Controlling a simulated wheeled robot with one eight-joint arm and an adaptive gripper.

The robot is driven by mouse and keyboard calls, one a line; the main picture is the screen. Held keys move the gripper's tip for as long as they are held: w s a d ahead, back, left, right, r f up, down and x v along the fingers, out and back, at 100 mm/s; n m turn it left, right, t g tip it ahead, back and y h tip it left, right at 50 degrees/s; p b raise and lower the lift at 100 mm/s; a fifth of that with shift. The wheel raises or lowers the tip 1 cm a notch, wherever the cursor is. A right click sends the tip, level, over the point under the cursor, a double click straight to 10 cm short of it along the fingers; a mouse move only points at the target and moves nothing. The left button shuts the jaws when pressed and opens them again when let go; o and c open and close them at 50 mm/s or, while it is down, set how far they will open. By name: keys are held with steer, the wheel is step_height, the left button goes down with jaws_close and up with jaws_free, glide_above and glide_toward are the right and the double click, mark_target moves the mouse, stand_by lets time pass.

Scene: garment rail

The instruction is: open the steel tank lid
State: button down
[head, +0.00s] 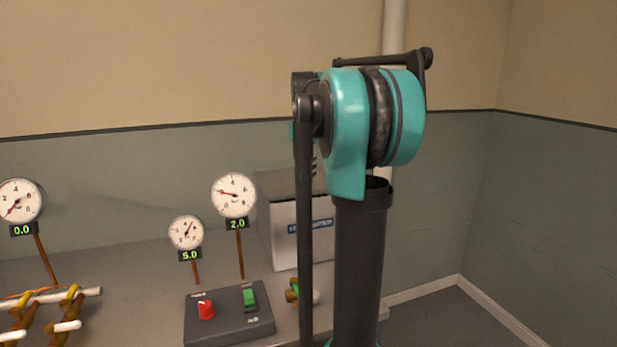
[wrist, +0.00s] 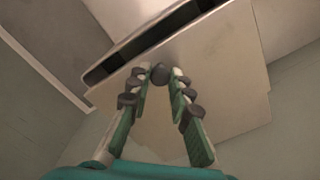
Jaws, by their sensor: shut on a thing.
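The steel tank (head: 283,232) is a pale box with a blue label on the bench, partly hidden behind my arm in the head view. Its lid (wrist: 225,70) shows in the wrist view as a pale tilted plate. A dark gap (wrist: 135,48) runs along the plate's upper left side. My gripper (wrist: 160,78) is shut on a dark round knob (wrist: 159,73) at the lid, with one finger on each side of it. In the head view my arm hides the gripper and most of the lid, so how far the lid is raised cannot be told there.
A control box (head: 230,315) with a red knob and a green switch sits on the bench in front of the tank. Gauges (head: 234,195) stand on thin stems to the left. Pipework with pale handles (head: 60,300) is at the far left. A green-and-brass valve (head: 292,291) sits near the tank.

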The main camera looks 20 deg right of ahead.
steer(key=w, duration=0.9)
steer(key=shift+s, duration=0.1)
steer(key=c, duration=1.4)
jaws_free()
steer(key=shift+o, duration=0.2)
steer(key=shift+r, duration=0.15)
step_height(320, 180, up, 12)
steer(key=shift+s+f, duration=0.1)
steer(key=shift+f, duration=0.1)
